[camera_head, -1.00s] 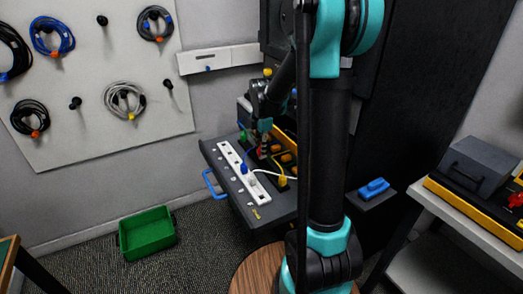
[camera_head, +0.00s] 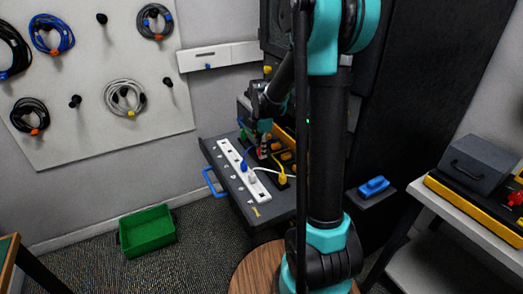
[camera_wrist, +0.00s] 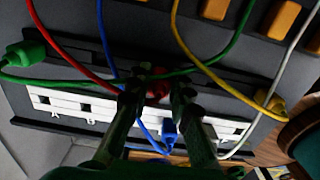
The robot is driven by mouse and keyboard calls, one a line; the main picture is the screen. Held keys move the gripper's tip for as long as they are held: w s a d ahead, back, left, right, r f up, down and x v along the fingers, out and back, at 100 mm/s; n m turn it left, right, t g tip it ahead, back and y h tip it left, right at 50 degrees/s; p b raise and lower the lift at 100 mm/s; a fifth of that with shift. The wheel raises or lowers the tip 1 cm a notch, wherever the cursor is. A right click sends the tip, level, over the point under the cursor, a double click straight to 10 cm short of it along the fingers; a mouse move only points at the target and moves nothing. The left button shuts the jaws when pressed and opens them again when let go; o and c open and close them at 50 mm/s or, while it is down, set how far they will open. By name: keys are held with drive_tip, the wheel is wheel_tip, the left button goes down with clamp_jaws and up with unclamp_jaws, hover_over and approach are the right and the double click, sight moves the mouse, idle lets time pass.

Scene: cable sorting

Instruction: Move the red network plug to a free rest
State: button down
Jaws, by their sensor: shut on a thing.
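The red network plug (camera_wrist: 157,88) is between the fingers of my gripper (camera_wrist: 156,97), partly hidden by them, with a red cable rising to the upper left. My gripper (camera_head: 264,135) is shut on it above the dark shelf, behind the white socket strip (camera_head: 231,160). The strip also shows in the wrist view (camera_wrist: 70,107). I cannot tell whether the plug touches anything below. Several orange blocks (camera_wrist: 279,19) lie on the dark panel at the upper right of the wrist view; I cannot tell which are rests.
A blue plug (camera_wrist: 170,130) is at the strip, close to the fingers. A green plug (camera_wrist: 27,54) and a yellow plug (camera_wrist: 272,104) lie to either side. A green cable crosses by the fingertips. A green bin (camera_head: 147,231) stands on the floor.

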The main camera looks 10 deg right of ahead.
drive_tip(key=shift+f, duration=0.4)
idle(0.3)
drive_tip(key=c, duration=1.3)
unclamp_jaws()
drive_tip(key=o, duration=0.5)
drive_tip(key=shift+r, duration=0.1)
drive_tip(key=shift+r, duration=3.45)
drive_tip(key=shift+s, duration=0.15)
